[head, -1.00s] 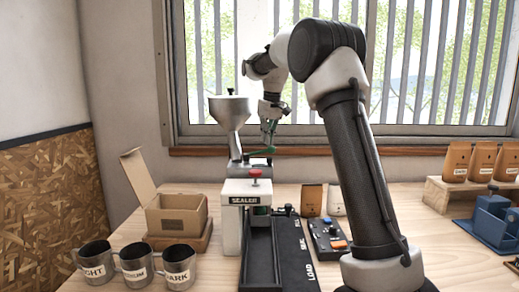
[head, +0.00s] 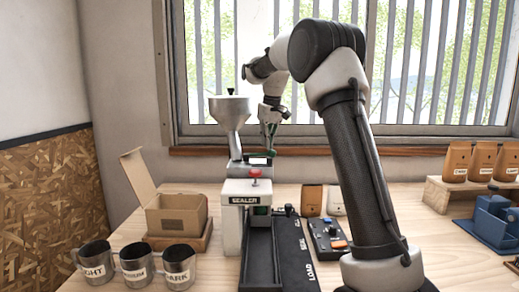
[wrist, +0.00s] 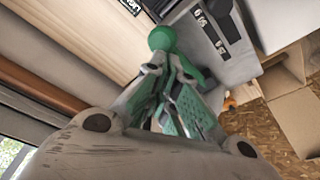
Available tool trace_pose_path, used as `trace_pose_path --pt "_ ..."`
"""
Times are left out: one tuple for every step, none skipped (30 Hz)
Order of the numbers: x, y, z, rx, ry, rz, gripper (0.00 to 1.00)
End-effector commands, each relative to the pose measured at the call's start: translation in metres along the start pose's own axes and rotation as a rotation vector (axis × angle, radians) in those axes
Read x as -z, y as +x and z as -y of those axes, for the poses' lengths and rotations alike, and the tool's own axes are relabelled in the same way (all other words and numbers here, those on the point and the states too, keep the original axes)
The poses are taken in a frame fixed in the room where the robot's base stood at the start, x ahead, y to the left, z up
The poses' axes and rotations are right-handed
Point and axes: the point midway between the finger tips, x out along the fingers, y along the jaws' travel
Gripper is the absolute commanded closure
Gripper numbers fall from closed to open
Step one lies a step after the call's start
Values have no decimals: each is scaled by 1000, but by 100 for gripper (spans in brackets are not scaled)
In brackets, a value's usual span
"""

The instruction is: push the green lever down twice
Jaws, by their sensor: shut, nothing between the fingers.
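The green lever (head: 271,153) is on the hopper machine (head: 231,115) behind the sealer. Only a small part of it shows in the head view, below my gripper (head: 269,138). In the wrist view the lever's round green knob (wrist: 160,38) is close beyond my fingertips (wrist: 172,66). My gripper is shut with nothing between its fingers, pointing down at the lever. The tips look at or very near the lever; I cannot tell for sure whether they touch.
The sealer (head: 233,213) with its red knob stands in front of the machine. An open cardboard box (head: 177,215) and several mugs (head: 136,264) are at left. A control box (head: 328,238) sits at right. The window (head: 420,60) is behind my arm.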

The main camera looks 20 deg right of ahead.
Motion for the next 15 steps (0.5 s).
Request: trace_pose_path --pt "1 -5 0 0 0 -1 100" --pt "2 -8 0 0 0 -3 100" --pt "3 -12 0 0 0 -2 100" --pt "3 -15 0 0 0 -1 100" --pt "4 -18 0 -1 0 -2 100" --pt "5 -22 0 -1 0 -3 100" --pt "5 -24 0 -1 0 -2 100" --pt "6 -27 0 -1 0 -1 100" --pt "7 -32 0 -1 0 -3 100" --pt "7 -34 0 -1 0 -2 100" --pt "8 -37 0 -1 0 -1 100" --pt "9 -41 0 -1 0 -2 100" --pt "9 -44 0 -1 0 -3 100" --pt "10 -46 0 -1 0 -1 100" --pt "10 -49 0 -1 0 -1 100"
